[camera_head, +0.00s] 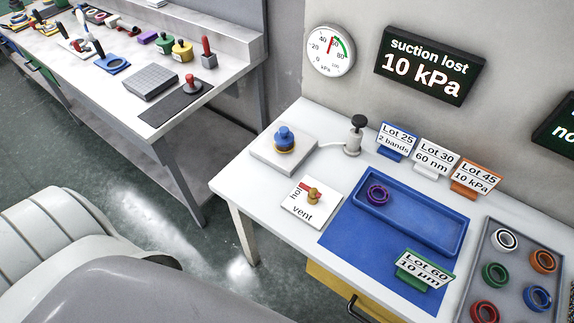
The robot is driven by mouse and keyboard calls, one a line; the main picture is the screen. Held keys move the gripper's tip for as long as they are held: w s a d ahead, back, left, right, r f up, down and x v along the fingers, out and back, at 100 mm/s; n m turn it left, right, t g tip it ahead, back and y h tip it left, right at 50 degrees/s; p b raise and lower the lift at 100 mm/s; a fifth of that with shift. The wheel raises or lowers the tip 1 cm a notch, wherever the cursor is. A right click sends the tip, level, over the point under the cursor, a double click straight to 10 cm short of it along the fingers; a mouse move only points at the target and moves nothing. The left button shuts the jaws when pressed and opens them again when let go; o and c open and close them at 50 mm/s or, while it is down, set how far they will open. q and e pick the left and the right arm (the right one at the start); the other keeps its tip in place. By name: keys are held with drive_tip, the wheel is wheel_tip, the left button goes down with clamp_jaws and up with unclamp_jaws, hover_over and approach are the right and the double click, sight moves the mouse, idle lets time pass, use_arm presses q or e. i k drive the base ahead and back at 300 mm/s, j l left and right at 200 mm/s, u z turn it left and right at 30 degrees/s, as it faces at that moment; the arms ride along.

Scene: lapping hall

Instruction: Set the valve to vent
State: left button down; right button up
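The valve (313,196) is a small brass-coloured body on a white plate (293,211) near the left of the white bench. The plate reads "vent" at its front edge and a partly hidden word starting "ho" at its left-back side. A short red handle (304,187) on the valve points toward the "ho" word, not toward "vent". Neither of my grippers is in view, and nothing touches the valve.
A blue-topped piece (284,138) on a pale block stands behind the valve, with a grey-black pump-like fitting (354,134) beside it. A blue tray (456,246) lies to the right. A wall sign (430,65) reads "suction lost 10 kPa", next to a round gauge (330,66).

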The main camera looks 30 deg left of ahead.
sight(313, 192)
drive_tip(key=u, duration=0.65)
